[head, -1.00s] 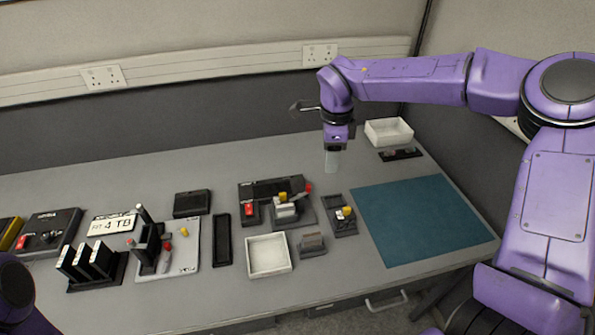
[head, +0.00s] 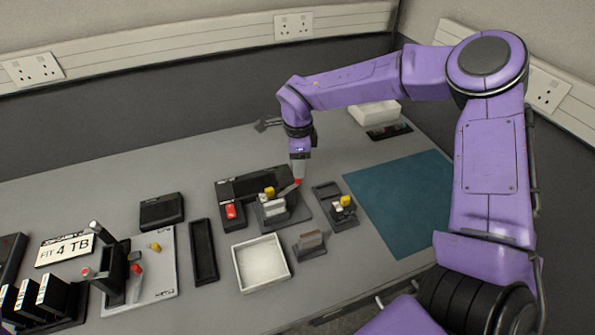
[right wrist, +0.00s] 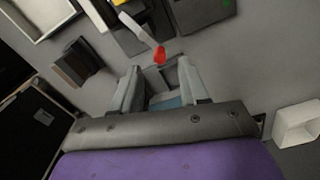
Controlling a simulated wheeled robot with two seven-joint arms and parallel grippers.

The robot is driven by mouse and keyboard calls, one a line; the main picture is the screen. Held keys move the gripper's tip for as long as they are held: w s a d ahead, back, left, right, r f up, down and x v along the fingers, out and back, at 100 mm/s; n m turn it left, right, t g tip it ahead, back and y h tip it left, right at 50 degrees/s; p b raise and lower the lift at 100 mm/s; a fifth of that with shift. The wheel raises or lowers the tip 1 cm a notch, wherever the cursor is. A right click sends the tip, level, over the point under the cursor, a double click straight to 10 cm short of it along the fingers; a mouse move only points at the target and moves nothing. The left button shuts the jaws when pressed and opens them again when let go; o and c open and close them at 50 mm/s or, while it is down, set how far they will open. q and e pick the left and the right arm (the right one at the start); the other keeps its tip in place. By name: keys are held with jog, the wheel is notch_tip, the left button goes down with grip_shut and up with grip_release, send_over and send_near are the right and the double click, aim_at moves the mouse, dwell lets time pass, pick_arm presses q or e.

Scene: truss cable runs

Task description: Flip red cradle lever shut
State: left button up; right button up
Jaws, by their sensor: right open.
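The cradle (head: 272,214) is a dark base with grey blocks and a yellow piece on top, right of the middle of the table. Its pale lever (head: 287,190) slants up to the right and ends in a red tip (head: 298,182). My right gripper (head: 299,172) points down just above the red tip and partly hides it. In the right wrist view the right gripper (right wrist: 160,90) has its fingers apart and empty, with the red tip (right wrist: 160,56) just beyond them. I cannot tell whether they touch. My left gripper is out of view.
A dark unit with a red switch (head: 231,211) is left of the cradle. A white tray (head: 238,268) and a small grey block holder (head: 310,244) stand in front. A dark stand with a yellow piece (head: 345,207) is to the right. The teal mat (head: 400,200) is clear.

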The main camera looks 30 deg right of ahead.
notch_tip(320, 180, down, 4)
jog(key=shift+f, duration=0.1)
grip_shut()
jog(key=shift+s+m, duration=0.3)
jog(key=shift+m, duration=0.75)
jog(key=shift+s+m, duration=0.3)
jog(key=shift+m, duration=0.75)
grip_release()
notch_tip(320, 180, up, 11)
jog(key=b, duration=0.1)
jog(key=shift+f+b, duration=0.15)
jog(key=shift+b, duration=0.15)
